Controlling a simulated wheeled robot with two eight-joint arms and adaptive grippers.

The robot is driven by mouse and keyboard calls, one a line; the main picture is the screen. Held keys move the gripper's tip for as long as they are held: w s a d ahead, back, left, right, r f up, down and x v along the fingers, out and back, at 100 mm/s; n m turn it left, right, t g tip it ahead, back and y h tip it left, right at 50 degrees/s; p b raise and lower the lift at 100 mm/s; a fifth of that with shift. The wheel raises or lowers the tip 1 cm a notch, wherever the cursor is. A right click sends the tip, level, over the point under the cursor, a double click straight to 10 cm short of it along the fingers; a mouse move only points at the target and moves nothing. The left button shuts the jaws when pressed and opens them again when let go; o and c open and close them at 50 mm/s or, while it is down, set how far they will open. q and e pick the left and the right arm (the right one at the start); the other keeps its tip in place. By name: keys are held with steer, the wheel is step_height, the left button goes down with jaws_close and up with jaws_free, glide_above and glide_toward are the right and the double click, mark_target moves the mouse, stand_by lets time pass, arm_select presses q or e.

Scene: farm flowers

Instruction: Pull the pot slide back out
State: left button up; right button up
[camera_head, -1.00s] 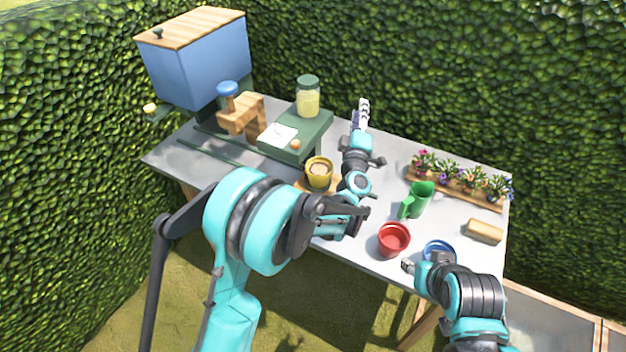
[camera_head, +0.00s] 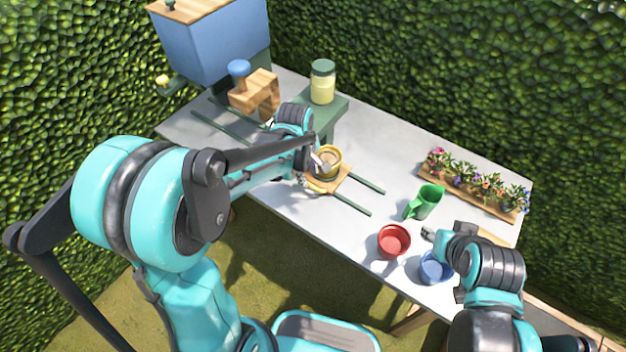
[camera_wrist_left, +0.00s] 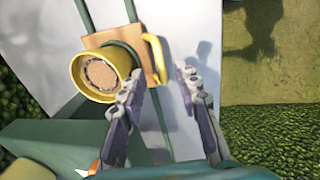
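The pot slide (camera_head: 341,182) is a small wooden board on two dark green rails. A yellow pot (camera_head: 333,158) filled with brown soil stands on it, and both also show in the left wrist view, the board (camera_wrist_left: 132,40) and the pot (camera_wrist_left: 80,72). A yellow loop handle (camera_wrist_left: 155,58) stands at the board's edge. My left gripper (camera_wrist_left: 158,79) is open, its fingertips on either side of the handle's near end; contact is unclear. My right gripper (camera_head: 428,235) is near the blue pot (camera_head: 433,268), its finger state too small to tell.
A green stand (camera_head: 340,108) with a jar (camera_head: 322,82) is behind the slide. A wooden press (camera_head: 255,92) stands left. The rails right of the board are clear.

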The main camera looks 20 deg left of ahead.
mark_target(312, 186)
arm_select(q)
steer(key=f, duration=0.2)
steer(key=w+f+b, duration=0.1)
steer(key=f, duration=0.1)
steer(key=f+b, duration=0.1)
steer(key=f, duration=0.1)
steer(key=shift+w+d, duration=0.15)
steer(key=shift+d, duration=0.1)
jaws_close()
